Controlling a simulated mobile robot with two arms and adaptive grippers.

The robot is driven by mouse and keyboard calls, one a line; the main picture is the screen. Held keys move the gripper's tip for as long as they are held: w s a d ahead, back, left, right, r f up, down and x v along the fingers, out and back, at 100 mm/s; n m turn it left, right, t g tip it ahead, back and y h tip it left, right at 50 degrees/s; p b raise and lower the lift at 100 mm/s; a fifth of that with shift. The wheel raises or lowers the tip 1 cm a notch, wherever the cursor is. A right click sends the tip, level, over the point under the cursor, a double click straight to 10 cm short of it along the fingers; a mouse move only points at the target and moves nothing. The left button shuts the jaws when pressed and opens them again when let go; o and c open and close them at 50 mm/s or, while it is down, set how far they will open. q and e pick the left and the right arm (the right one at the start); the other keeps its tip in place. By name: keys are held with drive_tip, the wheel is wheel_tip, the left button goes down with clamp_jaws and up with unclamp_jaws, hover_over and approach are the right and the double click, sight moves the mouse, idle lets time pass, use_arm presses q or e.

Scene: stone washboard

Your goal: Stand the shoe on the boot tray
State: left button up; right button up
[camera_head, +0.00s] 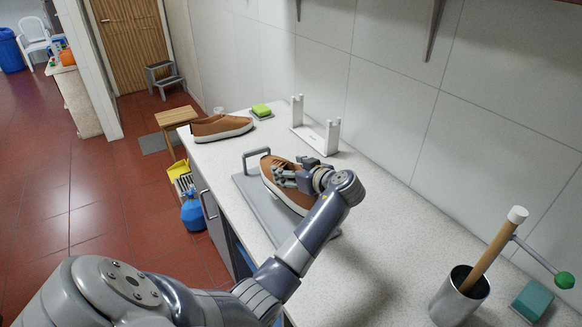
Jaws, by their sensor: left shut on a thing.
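A brown shoe with a white sole (268,172) is at the grey tray (248,196), which has a raised handle at its far end. My left gripper (281,177) is shut on this shoe. The gripper and wrist cover part of the shoe, and I cannot tell whether its sole touches the tray. A second brown shoe (220,128) lies on the counter farther back, apart from the gripper. My right gripper is not in view.
A white stand with uprights (316,137) is behind the tray near the wall. A green sponge (262,110) lies at the back. A metal cup (459,297) with a wooden-handled tool and a teal block (532,300) stand at front right. The counter between is clear.

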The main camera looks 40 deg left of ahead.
sight(315, 201)
use_arm(q)
wheel_tip(315, 201, down, 7)
drive_tip(key=b, duration=0.5)
drive_tip(key=shift+f, duration=0.15)
drive_tip(key=o, duration=1.7)
drive_tip(key=v, duration=1.2)
drive_tip(key=shift+s, duration=0.1)
drive_tip(key=shift+f, duration=0.1)
